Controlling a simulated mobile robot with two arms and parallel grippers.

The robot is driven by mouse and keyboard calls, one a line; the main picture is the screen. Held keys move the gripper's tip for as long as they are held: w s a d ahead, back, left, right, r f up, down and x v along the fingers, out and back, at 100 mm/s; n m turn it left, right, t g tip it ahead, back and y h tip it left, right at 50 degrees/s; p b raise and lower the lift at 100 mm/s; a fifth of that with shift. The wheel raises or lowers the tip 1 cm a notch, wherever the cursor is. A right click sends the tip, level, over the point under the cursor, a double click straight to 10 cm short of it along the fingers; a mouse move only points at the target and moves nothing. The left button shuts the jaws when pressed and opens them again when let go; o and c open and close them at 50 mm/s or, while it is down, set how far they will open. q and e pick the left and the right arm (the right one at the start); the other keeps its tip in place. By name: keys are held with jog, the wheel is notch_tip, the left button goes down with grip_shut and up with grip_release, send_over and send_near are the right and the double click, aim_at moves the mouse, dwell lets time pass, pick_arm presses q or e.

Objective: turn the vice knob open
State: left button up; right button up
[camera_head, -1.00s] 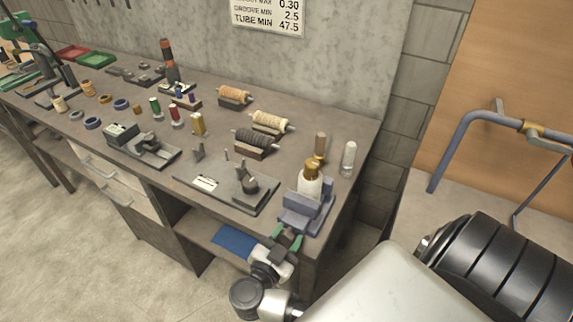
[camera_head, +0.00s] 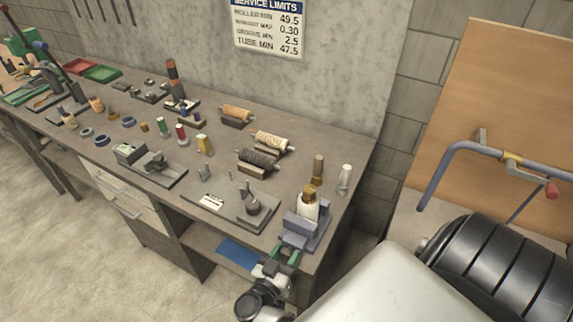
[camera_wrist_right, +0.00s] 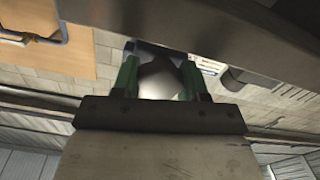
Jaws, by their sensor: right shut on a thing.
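The blue-grey vice (camera_head: 318,235) stands on the front right corner of the workbench, with a white, brown-topped cylinder (camera_head: 308,208) in it. My right gripper (camera_head: 285,256) is at the front of the vice, just past the bench edge. In the right wrist view, its green fingers (camera_wrist_right: 160,82) are shut on a round grey knob (camera_wrist_right: 160,78), with one finger on each side. The knob is mostly hidden behind the gripper in the head view. My left gripper is not in view.
The workbench (camera_head: 190,225) holds a dark plate with small fixtures (camera_head: 232,203) left of the vice. Rollers on stands (camera_head: 258,160) lie behind. A brown cylinder (camera_head: 318,170) and a white-topped one (camera_head: 344,180) stand behind the vice. A blue sheet (camera_head: 238,254) lies on the lower shelf.

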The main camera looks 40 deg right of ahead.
jog(key=shift+n+p, duration=0.5)
jog(key=shift+n, duration=0.1)
jog(key=o, duration=0.9)
